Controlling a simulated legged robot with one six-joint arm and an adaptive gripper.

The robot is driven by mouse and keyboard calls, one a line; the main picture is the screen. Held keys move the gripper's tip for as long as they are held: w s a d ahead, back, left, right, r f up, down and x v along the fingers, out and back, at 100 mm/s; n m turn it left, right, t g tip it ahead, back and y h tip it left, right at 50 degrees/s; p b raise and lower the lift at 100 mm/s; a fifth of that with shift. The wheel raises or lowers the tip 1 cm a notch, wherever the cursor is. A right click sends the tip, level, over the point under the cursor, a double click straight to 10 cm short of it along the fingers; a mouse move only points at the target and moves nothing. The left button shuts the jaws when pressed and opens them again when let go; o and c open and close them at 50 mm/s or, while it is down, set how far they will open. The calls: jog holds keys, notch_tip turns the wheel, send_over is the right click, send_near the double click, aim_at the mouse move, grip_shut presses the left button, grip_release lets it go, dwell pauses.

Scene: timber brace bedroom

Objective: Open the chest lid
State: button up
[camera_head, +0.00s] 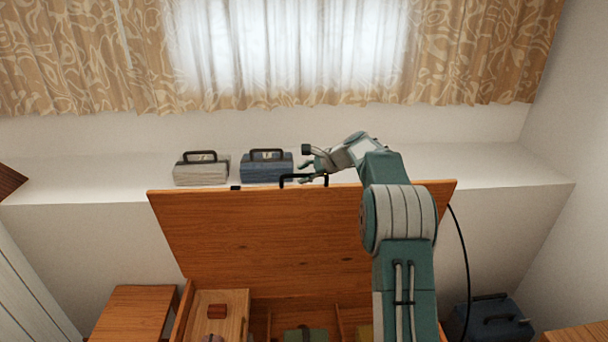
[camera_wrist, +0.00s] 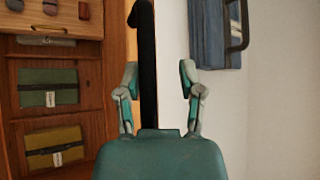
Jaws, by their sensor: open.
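The wooden chest lid (camera_head: 270,235) is raised, tilted up steeply, with its top edge close to the white ledge. A black handle (camera_head: 283,180) is at the lid's top edge. My gripper (camera_head: 308,166) is at the handle, above the top edge. In the wrist view my gripper (camera_wrist: 159,76) is open, with one finger on each side of the black handle (camera_wrist: 148,50). I cannot tell whether either finger touches it. The chest (camera_head: 181,318) stands open below, partly hidden by my arm.
A grey case (camera_head: 201,172) and a blue case (camera_head: 266,169) stand on the ledge (camera_head: 100,178) behind the lid. Inside the chest are a wooden tray (camera_wrist: 60,20), a green case (camera_wrist: 48,76) and a yellow case (camera_wrist: 52,135). A dark case (camera_head: 490,325) is at the lower right.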

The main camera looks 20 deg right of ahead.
jog(key=v, duration=1.2)
dwell(0.4)
jog(key=s+a+r+n+g+h, duration=0.1)
jog(key=s+a+r+n+h, duration=0.2)
jog(key=s+a, duration=0.45)
jog(key=s+a+r+n+g+h, duration=0.1)
jog(key=s+a+r+n, duration=0.2)
jog(key=s+a+n, duration=0.35)
jog(key=s+a+f+n+h, duration=0.1)
jog(key=s+f+n, duration=0.1)
jog(key=s, duration=0.7)
jog(key=s+a+f+n+h, duration=0.1)
jog(key=s+a+f+n, duration=0.1)
jog(key=s, duration=0.7)
jog(key=s+a+f+n+h, duration=0.1)
jog(key=s+f+n, duration=0.3)
jog(key=s, duration=0.5)
jog(key=shift+a+f+n+h, duration=0.2)
jog(key=shift+a+n+h, duration=0.05)
jog(key=shift+n+h, duration=0.15)
